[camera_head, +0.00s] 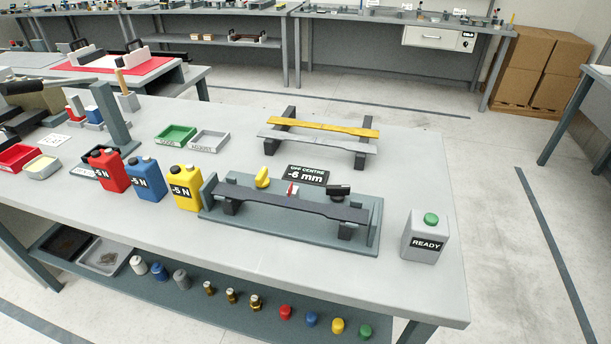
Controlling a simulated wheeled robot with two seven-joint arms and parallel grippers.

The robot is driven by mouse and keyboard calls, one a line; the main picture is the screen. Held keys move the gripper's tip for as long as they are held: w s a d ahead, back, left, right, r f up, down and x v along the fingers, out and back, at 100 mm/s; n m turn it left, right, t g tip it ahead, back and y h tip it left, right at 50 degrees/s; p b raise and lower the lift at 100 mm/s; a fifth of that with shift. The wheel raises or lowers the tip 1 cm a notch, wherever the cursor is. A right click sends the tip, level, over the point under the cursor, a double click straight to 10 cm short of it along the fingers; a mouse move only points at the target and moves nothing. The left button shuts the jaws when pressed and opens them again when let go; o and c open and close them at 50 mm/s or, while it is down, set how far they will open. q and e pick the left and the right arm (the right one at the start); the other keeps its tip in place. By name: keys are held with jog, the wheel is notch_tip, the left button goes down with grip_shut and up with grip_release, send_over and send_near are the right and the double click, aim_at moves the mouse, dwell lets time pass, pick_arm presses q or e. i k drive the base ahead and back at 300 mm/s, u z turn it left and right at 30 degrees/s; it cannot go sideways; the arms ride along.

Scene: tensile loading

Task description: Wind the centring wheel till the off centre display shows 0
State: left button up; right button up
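The off centre display (305,175) is a dark plate with white text reading "-6 mm". It stands behind a grey fixture (222,222) on the workbench. A dark flat bar (265,200) lies across the fixture's supports, with a small red and white marker (292,188) near its middle. A yellow knob-like part (262,177) is behind the bar, left of the display. A black part (338,191) is at the bar's right. I cannot tell for sure which part is the centring wheel. Neither of my grippers shows.
Red (108,171), blue (146,180) and yellow (186,188) "-5 N" containers stand left of the fixture. A rack (290,113) holds two bars behind. Green (176,135) and grey (210,141) trays lie back left.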

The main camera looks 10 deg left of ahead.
aim_at(337, 193)
jog(key=u, duration=2.45)
jog(key=k, duration=0.6)
jog(key=z, duration=1.6)
